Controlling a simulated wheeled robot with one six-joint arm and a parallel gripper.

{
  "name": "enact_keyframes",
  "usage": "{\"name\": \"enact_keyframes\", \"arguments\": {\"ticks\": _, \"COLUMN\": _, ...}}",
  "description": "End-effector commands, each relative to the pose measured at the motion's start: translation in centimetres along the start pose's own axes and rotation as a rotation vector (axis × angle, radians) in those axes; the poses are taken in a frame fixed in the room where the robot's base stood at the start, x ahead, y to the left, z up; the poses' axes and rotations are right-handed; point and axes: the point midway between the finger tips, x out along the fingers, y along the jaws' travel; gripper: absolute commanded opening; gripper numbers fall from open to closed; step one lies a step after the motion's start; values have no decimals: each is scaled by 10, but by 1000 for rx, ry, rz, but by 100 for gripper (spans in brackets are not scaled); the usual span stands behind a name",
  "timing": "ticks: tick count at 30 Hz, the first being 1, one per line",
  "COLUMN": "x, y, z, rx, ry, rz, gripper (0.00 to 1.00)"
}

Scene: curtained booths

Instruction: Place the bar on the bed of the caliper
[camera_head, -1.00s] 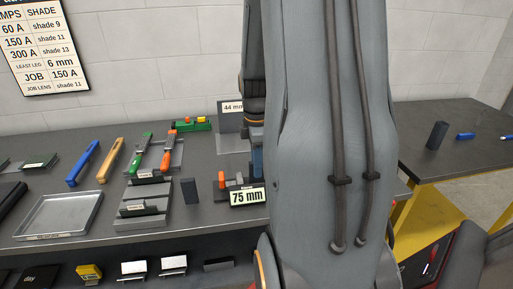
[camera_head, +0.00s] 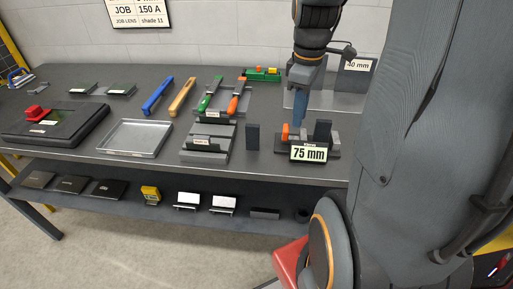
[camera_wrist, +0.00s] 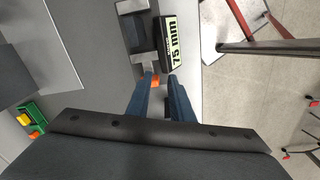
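The caliper (camera_head: 335,146) lies near the front edge of the long bench, with a "75 mm" readout (camera_head: 308,153) and an orange part (camera_head: 285,132). A dark upright block (camera_head: 322,130) stands at its right; I cannot tell whether it is a bar or a jaw. Another dark upright bar (camera_head: 252,138) stands on the bench left of the caliper. My gripper (camera_wrist: 161,76) has its blue fingers apart, pointing at the caliper's orange end. The orange part (camera_wrist: 154,81) shows between or just beyond the fingertips; contact is unclear. I see no bar in the fingers.
A stepped grey rack (camera_head: 208,145), a metal tray (camera_head: 135,138) and a black case (camera_head: 55,125) lie to the left. Blue and yellow handled tools and a green device (camera_head: 262,74) lie behind. A "40 mm" sign (camera_head: 357,65) stands behind my gripper.

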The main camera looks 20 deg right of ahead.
Motion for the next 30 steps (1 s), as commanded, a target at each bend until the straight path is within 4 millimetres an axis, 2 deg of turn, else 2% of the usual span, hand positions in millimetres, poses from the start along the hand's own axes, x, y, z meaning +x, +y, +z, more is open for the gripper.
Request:
{"name": "enact_keyframes", "arguments": {"ticks": 1, "x": 7, "y": -20, "z": -16, "rx": 62, "ry": 5, "rz": 4, "gripper": 20}}
{"name": "enact_keyframes", "arguments": {"ticks": 6, "x": 28, "y": -77, "z": -50, "rx": 337, "ry": 37, "rz": 21, "gripper": 20}}
{"name": "enact_keyframes", "arguments": {"ticks": 12, "x": 44, "y": -130, "z": -69, "rx": 589, "ry": 74, "rz": 20, "gripper": 20}}
{"name": "enact_keyframes", "arguments": {"ticks": 15, "x": 48, "y": -143, "z": -73, "rx": 660, "ry": 84, "rz": 17, "gripper": 20}}
{"name": "enact_keyframes", "arguments": {"ticks": 18, "x": 49, "y": -147, "z": -73, "rx": 696, "ry": 90, "rz": 16, "gripper": 20}}
{"name": "enact_keyframes", "arguments": {"ticks": 30, "x": 49, "y": -148, "z": -73, "rx": 704, "ry": 91, "rz": 16, "gripper": 20}}
